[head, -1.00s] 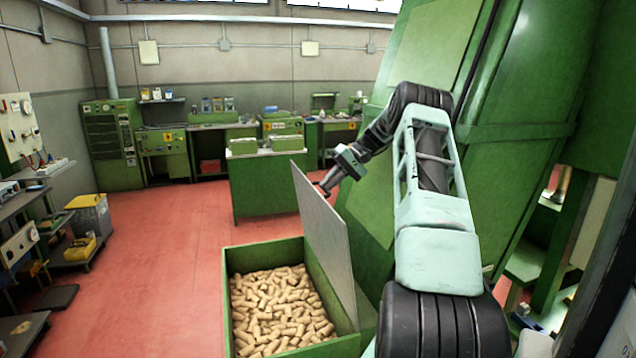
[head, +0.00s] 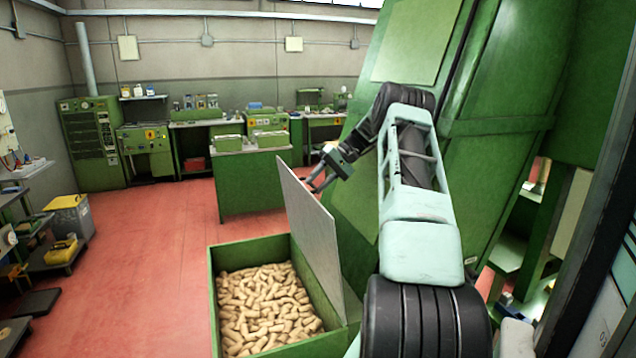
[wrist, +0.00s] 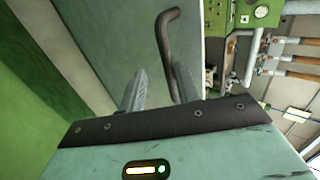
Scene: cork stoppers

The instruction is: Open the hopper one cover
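The hopper (head: 222,300) is a green open-topped box full of cork stoppers (head: 265,305). Its cover (head: 312,235) is a flat grey panel standing raised and steeply tilted along the hopper's right side. My gripper (head: 316,184) is at the cover's upper edge, on the right side of the panel. In the wrist view the two fingers (wrist: 155,88) are apart, and a dark bent bar handle (wrist: 165,40) on a grey-green panel lies just beyond them. I cannot tell whether a finger touches the handle.
A large green machine (head: 400,180) stands close on the right, beside my arm. A green cabinet (head: 250,185) stands behind the hopper. Red floor (head: 150,250) is clear to the left; a grey bin with a yellow lid (head: 68,215) is farther left.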

